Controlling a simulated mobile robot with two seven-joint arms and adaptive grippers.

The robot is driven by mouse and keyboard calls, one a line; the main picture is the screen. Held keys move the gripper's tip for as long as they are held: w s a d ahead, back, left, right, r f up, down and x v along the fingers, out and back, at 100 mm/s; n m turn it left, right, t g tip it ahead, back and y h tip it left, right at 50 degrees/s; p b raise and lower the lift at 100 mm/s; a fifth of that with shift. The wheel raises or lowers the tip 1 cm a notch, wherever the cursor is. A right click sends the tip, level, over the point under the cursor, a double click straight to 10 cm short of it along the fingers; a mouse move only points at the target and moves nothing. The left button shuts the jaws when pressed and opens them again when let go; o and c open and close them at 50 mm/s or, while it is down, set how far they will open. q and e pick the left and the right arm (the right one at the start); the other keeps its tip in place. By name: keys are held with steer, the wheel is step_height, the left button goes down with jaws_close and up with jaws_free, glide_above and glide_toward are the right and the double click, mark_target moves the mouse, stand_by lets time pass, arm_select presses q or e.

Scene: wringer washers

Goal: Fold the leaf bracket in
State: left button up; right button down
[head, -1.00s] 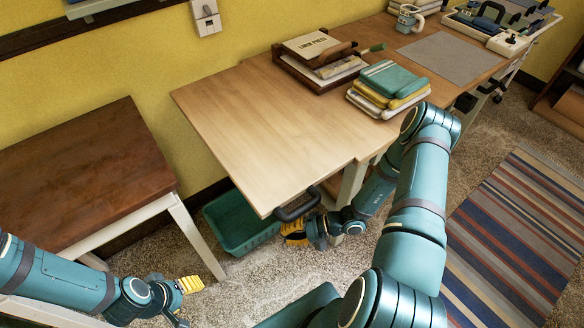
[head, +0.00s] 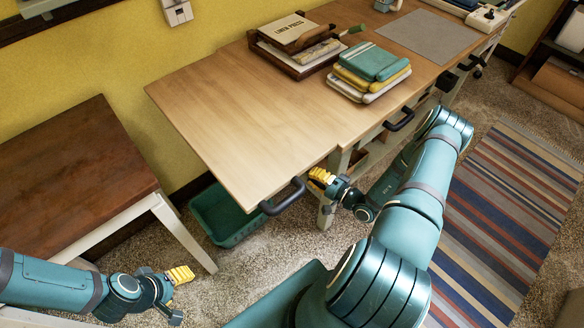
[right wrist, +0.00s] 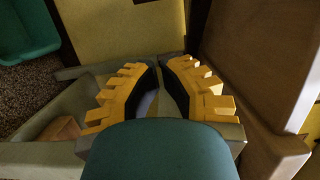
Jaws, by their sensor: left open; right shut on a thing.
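The table's wooden leaf (head: 230,120) is up and level, with a black handle (head: 283,197) on its front edge. My right gripper (head: 318,178) is below the leaf, right of the handle and close to the table's pale leg. In the right wrist view its yellow-padded fingers (right wrist: 159,68) are shut on a pale grey-green piece (right wrist: 168,98), which looks like the leaf bracket. Most of the bracket is hidden by the fingers and, in the head view, by the leaf. My left gripper (head: 180,290) is open and empty at the lower left.
A teal bin (head: 222,216) stands on the floor beneath the leaf. A dark wooden side table (head: 75,180) is at the left. Folded cloths (head: 370,75) and a linen press (head: 300,42) lie on the tabletop. A striped rug (head: 505,205) covers the right floor.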

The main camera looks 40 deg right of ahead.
arm_select(q)
steer(key=shift+w+f+b, duration=0.25)
steer(key=shift+f+b, duration=0.7)
steer(key=shift+f, duration=0.05)
arm_select(e)
steer(key=a+x, duration=0.2)
steer(key=x, duration=1)
steer(key=shift+s+a, duration=0.2)
steer(key=shift+a, duration=0.2)
steer(key=shift+a, duration=0.1)
